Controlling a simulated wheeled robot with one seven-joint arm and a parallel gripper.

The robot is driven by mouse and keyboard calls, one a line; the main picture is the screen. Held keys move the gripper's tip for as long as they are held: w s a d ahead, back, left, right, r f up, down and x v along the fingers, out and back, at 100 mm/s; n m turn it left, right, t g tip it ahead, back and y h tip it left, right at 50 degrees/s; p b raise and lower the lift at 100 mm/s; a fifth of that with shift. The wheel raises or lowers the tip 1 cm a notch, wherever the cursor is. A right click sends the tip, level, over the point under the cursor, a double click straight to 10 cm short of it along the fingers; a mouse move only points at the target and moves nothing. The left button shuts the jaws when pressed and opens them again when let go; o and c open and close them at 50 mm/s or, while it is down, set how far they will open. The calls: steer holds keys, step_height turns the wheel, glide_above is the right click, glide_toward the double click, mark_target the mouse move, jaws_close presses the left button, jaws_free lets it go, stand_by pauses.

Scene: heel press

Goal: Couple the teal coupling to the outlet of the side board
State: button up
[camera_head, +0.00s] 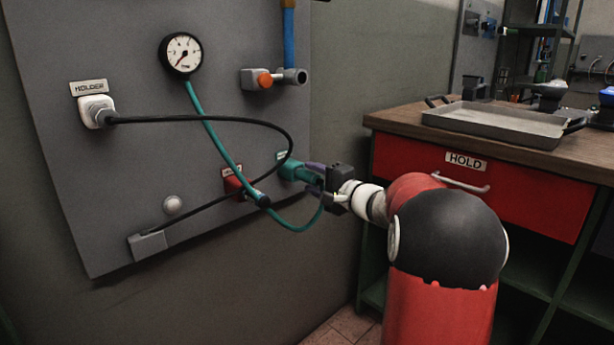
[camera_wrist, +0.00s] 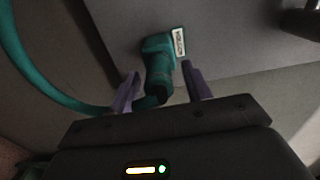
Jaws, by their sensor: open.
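The teal coupling (camera_head: 296,171) sits at a labelled outlet on the lower right of the grey side board (camera_head: 235,125), with a teal hose running from it. In the wrist view the teal coupling (camera_wrist: 159,70) points at the board beside a small white label (camera_wrist: 179,42). My gripper (camera_head: 318,178) is at the coupling; in the wrist view its two purple fingers (camera_wrist: 160,88) stand on either side of it, with gaps visible. The gripper is open. The outlet itself is hidden behind the coupling, so I cannot tell how fully it is seated.
A red fitting (camera_head: 233,182) is left of the coupling, with a black cable (camera_head: 255,123) looping nearby from a white plug (camera_head: 97,111). A gauge (camera_head: 181,53) and a valve (camera_head: 265,80) are higher up. A workbench (camera_head: 400,116) with a metal tray (camera_head: 500,118) stands at right.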

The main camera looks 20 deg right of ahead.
steer(key=shift+b+x, duration=0.3)
steer(key=shift+x, duration=0.9)
steer(key=shift+f+b, duration=0.1)
steer(key=shift+b, duration=1)
jaws_close()
steer(key=shift+b+v, duration=1.85)
steer(key=shift+v, duration=1.15)
steer(key=shift+s, duration=0.1)
